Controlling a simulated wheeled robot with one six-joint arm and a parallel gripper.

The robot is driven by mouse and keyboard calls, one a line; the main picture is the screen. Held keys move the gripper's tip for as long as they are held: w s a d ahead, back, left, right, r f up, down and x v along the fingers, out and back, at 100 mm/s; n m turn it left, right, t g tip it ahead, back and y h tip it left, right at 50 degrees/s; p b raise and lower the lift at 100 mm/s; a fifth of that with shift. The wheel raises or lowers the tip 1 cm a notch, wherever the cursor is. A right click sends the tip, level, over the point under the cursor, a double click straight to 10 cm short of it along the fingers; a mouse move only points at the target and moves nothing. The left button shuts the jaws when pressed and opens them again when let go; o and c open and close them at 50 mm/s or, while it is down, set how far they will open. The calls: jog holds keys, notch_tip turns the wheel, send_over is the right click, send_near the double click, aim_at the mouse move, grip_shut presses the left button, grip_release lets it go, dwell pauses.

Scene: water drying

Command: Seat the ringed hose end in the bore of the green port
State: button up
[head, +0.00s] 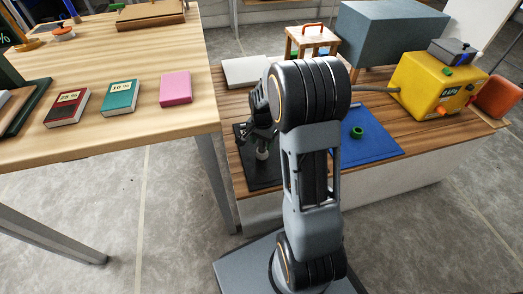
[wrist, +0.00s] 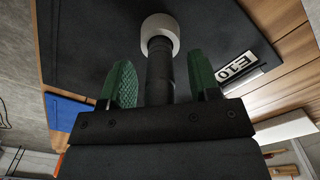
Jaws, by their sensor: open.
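My gripper (head: 262,137) is low over the black mat, partly hidden by my arm in the head view. In the wrist view its two green fingers (wrist: 161,66) stand apart, one on each side of a dark upright stem (wrist: 160,75) with a white round end (wrist: 160,32). Gaps show between the stem and both fingers. The white end also shows below my gripper in the head view (head: 262,154). A green ring-shaped piece (head: 357,132), possibly the green port, sits on a blue mat. I cannot make out the ringed hose end for certain.
A black mat (wrist: 90,40) with a white label lies under my gripper. A yellow box (head: 415,85) with a grey hose (head: 376,89) stands at the right. A blue-grey block (head: 390,35) stands behind. The blue mat (head: 385,145) is clear around the green piece.

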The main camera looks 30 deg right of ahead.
notch_tip(320, 180, down, 2)
jog(key=shift+f, duration=0.1)
jog(key=shift+c, duration=0.4)
jog(key=c, duration=0.9)
jog(key=shift+c, duration=0.2)
